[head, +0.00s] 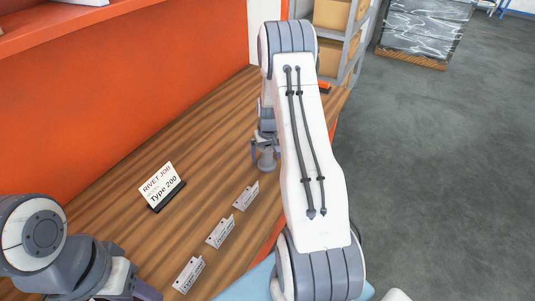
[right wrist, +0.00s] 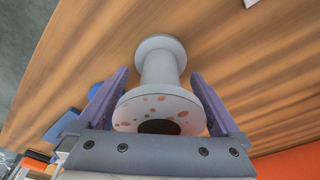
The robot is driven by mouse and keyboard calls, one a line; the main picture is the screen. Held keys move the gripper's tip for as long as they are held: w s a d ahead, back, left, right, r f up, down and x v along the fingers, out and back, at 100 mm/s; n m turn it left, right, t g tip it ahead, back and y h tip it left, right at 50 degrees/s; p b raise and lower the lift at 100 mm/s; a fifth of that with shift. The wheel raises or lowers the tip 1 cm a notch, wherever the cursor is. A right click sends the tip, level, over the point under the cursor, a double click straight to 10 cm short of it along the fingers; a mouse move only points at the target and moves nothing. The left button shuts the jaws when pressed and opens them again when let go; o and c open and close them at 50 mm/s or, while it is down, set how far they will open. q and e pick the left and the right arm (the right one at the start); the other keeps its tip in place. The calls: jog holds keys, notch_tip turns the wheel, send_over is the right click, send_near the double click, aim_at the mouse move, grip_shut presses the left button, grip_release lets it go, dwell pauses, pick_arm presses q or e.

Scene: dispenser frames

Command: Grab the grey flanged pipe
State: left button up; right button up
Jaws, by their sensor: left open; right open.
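The grey flanged pipe (head: 267,160) stands on the wooden bench beside my right arm in the head view, partly hidden by that arm. In the right wrist view the pipe (right wrist: 158,68) has a round flange at each end, and the near flange shows reddish spots and a dark bore. My right gripper (right wrist: 158,90) is open, with one purple finger on each side of the pipe. Gaps show between the fingers and the pipe body. My left gripper (head: 135,290) is at the bottom left edge of the head view, partly cut off, away from the pipe.
A "RIVET JOB Type 200" card (head: 161,185) stands on the bench (head: 215,150). Several small metal plates (head: 220,232) line its front side. An orange panel (head: 120,95) rises behind. Shelves with boxes (head: 332,14) stand beyond the bench end. Grey floor lies to the right.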

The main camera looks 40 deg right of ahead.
grip_shut()
jog(key=shift+r, duration=0.15)
